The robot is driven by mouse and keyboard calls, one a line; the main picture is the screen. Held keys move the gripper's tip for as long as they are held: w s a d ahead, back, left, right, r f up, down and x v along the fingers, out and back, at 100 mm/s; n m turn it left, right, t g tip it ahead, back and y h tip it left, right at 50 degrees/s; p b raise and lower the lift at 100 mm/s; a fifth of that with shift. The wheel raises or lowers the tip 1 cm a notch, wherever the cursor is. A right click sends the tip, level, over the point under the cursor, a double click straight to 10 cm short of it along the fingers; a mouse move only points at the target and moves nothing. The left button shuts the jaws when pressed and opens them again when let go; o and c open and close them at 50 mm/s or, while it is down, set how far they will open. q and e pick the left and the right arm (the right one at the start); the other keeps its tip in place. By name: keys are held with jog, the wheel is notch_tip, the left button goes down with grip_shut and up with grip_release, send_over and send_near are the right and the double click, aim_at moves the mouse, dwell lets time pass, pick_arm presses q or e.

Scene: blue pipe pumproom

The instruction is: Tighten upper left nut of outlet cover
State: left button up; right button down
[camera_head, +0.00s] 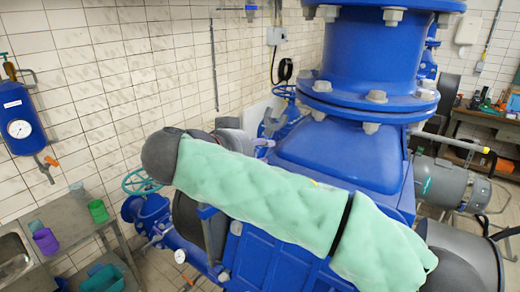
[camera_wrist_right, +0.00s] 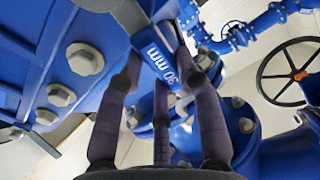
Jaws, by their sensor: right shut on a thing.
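In the right wrist view my right gripper (camera_wrist_right: 163,72) has its dark fingers closed around a blue tool (camera_wrist_right: 163,62) marked "30 mm". The tool's grey metal end runs up to the top edge, where it is cut off, so I cannot tell whether it sits on a nut. A blue flanged cover (camera_wrist_right: 60,60) with several grey hex nuts (camera_wrist_right: 85,58) fills the left of that view. I cannot tell which nut is the upper left one. In the head view my green-sleeved right arm (camera_head: 260,195) crosses the blue pump. My left gripper is not in view.
The big blue pump body (camera_head: 350,155) stands close behind my arm. A black handwheel (camera_wrist_right: 290,72) and blue pipes (camera_wrist_right: 240,35) lie right of the gripper. A metal sink bench (camera_head: 65,250) is at lower left. A grey motor (camera_head: 445,182) is at right.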

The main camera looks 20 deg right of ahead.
jog(key=shift+w, duration=0.1)
jog(key=shift+a+r, duration=0.1)
jog(key=shift+a, duration=0.2)
dwell(0.3)
dwell(0.4)
jog(key=shift+v, duration=2)
jog(key=p, duration=0.5)
send_near(260, 149)
jog(key=v, duration=0.5)
jog(key=shift+a, duration=0.2)
